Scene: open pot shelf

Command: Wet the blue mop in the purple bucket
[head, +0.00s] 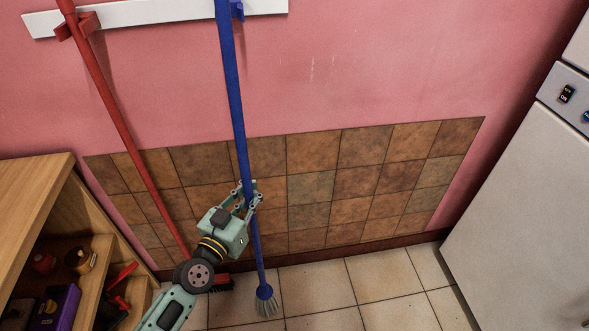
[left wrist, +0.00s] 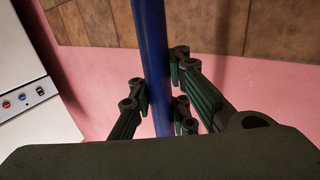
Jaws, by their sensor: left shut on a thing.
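The blue mop (head: 238,115) stands nearly upright against the wall, its top at a blue clip on a white rail and its grey strand head (head: 265,302) low by the tiled floor. My left gripper (head: 248,197) is shut on the lower part of its handle. In the left wrist view the blue handle (left wrist: 152,60) runs between the fingers (left wrist: 158,102). The purple bucket is not in view. My right gripper is not in view.
A red-handled broom (head: 122,128) hangs left of the mop from the white rail (head: 180,12). A wooden shelf (head: 32,185) with small items stands at the left. A white appliance (head: 530,190) stands at the right. The floor between (head: 375,275) is clear.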

